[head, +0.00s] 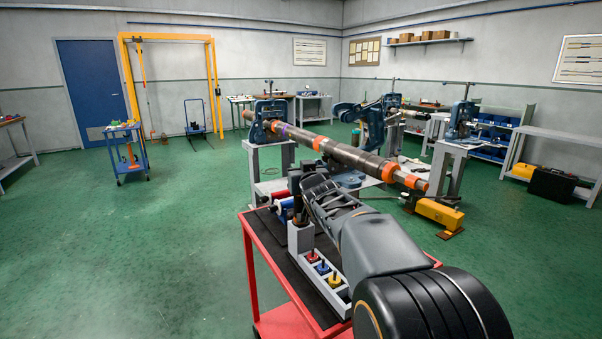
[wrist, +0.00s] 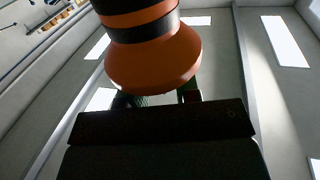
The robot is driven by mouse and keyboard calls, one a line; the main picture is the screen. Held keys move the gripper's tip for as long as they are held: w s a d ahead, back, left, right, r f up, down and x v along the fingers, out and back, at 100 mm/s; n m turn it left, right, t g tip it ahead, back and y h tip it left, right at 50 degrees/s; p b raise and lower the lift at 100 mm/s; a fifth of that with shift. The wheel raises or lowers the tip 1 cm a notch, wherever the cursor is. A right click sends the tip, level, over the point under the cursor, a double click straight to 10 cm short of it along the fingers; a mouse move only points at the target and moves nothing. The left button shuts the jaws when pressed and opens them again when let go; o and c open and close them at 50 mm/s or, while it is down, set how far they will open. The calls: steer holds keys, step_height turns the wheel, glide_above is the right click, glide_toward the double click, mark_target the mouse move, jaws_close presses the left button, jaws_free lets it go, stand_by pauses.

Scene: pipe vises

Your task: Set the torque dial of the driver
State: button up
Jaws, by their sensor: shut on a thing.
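In the wrist view an orange and black banded round body, which looks like the driver (wrist: 153,62), fills the upper middle and flares at its lower end. My gripper (wrist: 165,98) is shut on it; the finger parts show just behind the flared end, and a dark block hides the area below. No dial marks can be read. In the head view my gripper (head: 296,186) is above the red cart, near a grey upright holder (head: 301,240). It is small and dark there, and the driver cannot be made out clearly.
The red cart (head: 262,290) carries a grey rack (head: 320,275) with red, blue and yellow pieces. A long pipe (head: 345,155) with orange bands lies in a vise (head: 268,118) just beyond my arm.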

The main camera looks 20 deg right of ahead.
steer(key=o, duration=0.9)
steer(key=s+a+p, duration=0.1)
steer(key=s+a, duration=0.1)
steer(key=s, duration=1.1)
steer(key=shift+s, duration=0.35)
steer(key=s+a+f+n+g+y+p, duration=0.1)
steer(key=s+a+f+g+p, duration=0.2)
steer(key=s+a+g+p, duration=0.2)
steer(key=s+a+f+n+g+y+p, duration=0.1)
steer(key=s+a+f+g+y+p, duration=0.1)
steer(key=s+a+g+p, duration=0.3)
steer(key=s+f+g+p, duration=0.1)
steer(key=s+g+p, duration=0.3)
steer(key=s+p, duration=0.1)
steer(key=shift+s+a+f, duration=0.3)
steer(key=shift+s, duration=0.4)
